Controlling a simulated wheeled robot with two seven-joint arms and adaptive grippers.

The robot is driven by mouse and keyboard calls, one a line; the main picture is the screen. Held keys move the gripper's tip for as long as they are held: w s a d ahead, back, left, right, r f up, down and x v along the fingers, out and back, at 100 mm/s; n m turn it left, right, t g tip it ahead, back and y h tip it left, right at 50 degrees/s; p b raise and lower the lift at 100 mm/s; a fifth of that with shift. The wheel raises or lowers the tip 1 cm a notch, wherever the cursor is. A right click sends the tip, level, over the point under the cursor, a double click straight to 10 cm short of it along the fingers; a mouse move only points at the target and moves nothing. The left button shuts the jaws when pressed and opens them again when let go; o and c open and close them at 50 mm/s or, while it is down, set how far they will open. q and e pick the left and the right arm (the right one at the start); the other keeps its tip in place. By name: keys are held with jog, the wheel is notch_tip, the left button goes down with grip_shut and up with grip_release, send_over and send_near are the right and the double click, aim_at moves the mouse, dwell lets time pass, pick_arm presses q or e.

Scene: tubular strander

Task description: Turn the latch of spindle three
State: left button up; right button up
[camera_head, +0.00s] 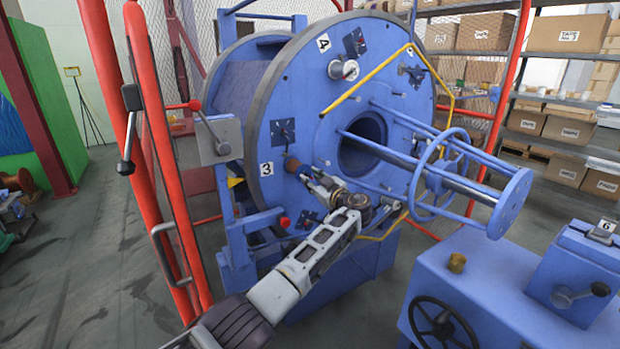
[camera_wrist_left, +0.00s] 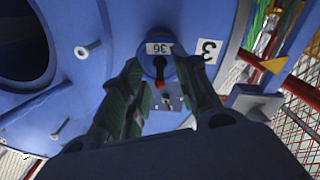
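Spindle three sits on the blue drum face by the white "3" label (camera_head: 266,169), which also shows in the wrist view (camera_wrist_left: 208,50). In the wrist view, its latch (camera_wrist_left: 159,67) is a small dark lever with a red part, just below a tag reading 36 (camera_wrist_left: 159,48). My left gripper (camera_head: 306,175) is at the drum face near the label. In the wrist view the left gripper (camera_wrist_left: 163,82) is open, its fingers apart on either side of the latch. I cannot tell whether they touch it. My right gripper is not in view.
The blue drum (camera_head: 315,110) carries other stations, including one by the "4" label (camera_head: 323,42). A blue shaft with a ring (camera_head: 440,175) projects to the right. A red guard frame (camera_head: 150,150) stands left. A blue cabinet with a handwheel (camera_head: 443,322) is at front right.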

pick_arm(q)
grip_shut()
dwell(0.5)
